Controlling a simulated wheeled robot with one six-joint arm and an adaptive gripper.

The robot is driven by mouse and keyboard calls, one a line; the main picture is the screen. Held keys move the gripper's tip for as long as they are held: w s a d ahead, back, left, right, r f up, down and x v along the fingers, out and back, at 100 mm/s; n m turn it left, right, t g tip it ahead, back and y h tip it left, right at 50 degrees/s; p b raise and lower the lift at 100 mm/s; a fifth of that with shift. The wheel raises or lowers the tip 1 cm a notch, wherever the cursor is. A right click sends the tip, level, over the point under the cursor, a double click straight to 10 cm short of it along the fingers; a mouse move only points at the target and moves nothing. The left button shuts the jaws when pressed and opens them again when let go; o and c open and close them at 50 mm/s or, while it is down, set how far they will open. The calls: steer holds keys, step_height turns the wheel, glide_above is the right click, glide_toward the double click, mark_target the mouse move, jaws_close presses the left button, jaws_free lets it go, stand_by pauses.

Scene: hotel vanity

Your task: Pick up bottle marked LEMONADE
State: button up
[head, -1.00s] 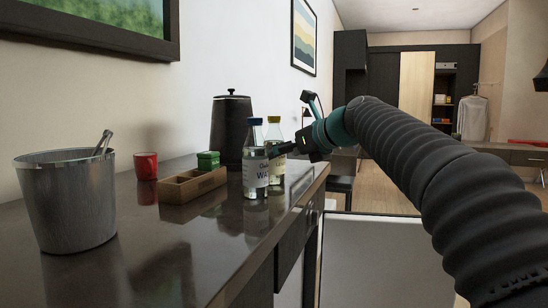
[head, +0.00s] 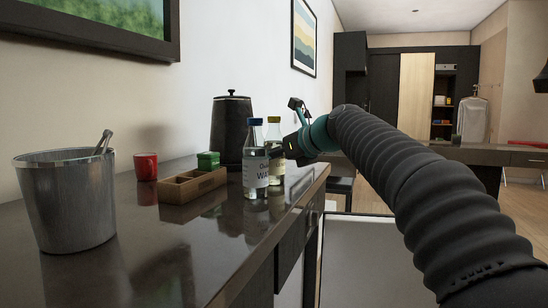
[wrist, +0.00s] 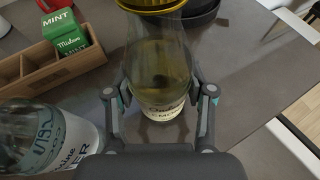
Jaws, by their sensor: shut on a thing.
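The lemonade bottle (head: 277,161) has a yellow cap and pale yellow liquid. It stands upright on the dark counter, just behind the water bottle (head: 255,165), which has a blue cap and partly hides it. In the wrist view the lemonade bottle (wrist: 160,62) is between the two fingers of my gripper (wrist: 160,98). The fingers are shut on its sides, and its label is partly visible. The water bottle (wrist: 48,135) is close to the left of my gripper in that view. In the head view my gripper's fingertips are hidden behind the bottles.
A wooden box (head: 190,186) with a green mint carton (head: 208,160), a red mug (head: 146,166) and a metal bucket (head: 66,200) stand to the left. A black canister (head: 231,130) is behind the bottles. The counter's edge lies close on the right.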

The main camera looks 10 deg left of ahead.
mark_target(279, 135)
steer(key=shift+r, duration=0.2)
step_height(279, 135, up, 4)
steer(key=shift+r+p, duration=0.1)
steer(key=shift+p, duration=1.15)
steer(key=w+d+r+p, duration=0.5)
steer(key=w+d+r, duration=0.1)
steer(key=w+d, duration=0.2)
steer(key=shift+r, duration=0.2)
